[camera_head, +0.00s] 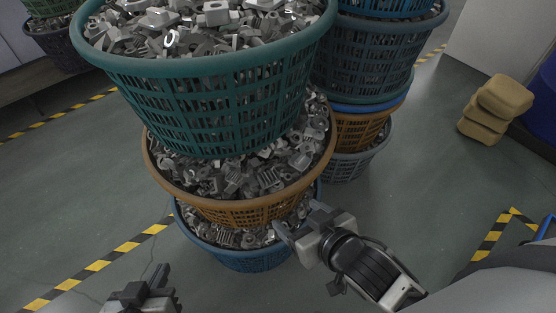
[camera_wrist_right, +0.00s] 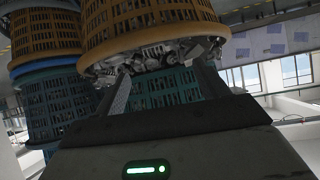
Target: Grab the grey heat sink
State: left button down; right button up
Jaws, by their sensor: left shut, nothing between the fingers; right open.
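Grey metal parts fill the stacked baskets. Some have fins, such as a grey heat sink (camera_head: 233,181) in the orange basket (camera_head: 240,212) of the front stack; I cannot tell whether one particular heat sink is meant. My right gripper (camera_head: 297,217) is open and empty beside the front stack, near the right side of the orange and blue baskets. In the right wrist view its fingers (camera_wrist_right: 165,88) point up toward baskets, with metal parts showing between layers. My left gripper (camera_head: 148,288) is shut and empty at the bottom edge, left of the stack and apart from it.
A teal basket (camera_head: 205,105) heaped with parts overhangs the orange one; a blue basket (camera_head: 250,260) stands below. A second stack (camera_head: 362,60) is behind right. Tan sacks (camera_head: 495,108) lie at right.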

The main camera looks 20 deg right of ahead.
aim_at(270, 177)
jog(key=shift+t+h, duration=0.3)
jog(key=x, duration=0.5)
jog(key=r+b+x, duration=0.1)
jog(key=x, duration=0.4)
jog(key=w+d+x, duration=0.1)
jog(key=x, duration=0.4)
jog(key=shift+w+r+b, duration=0.25)
jog(key=shift+w+b, duration=0.1)
jog(key=shift+b, duration=0.05)
jog(key=c, duration=1.1)
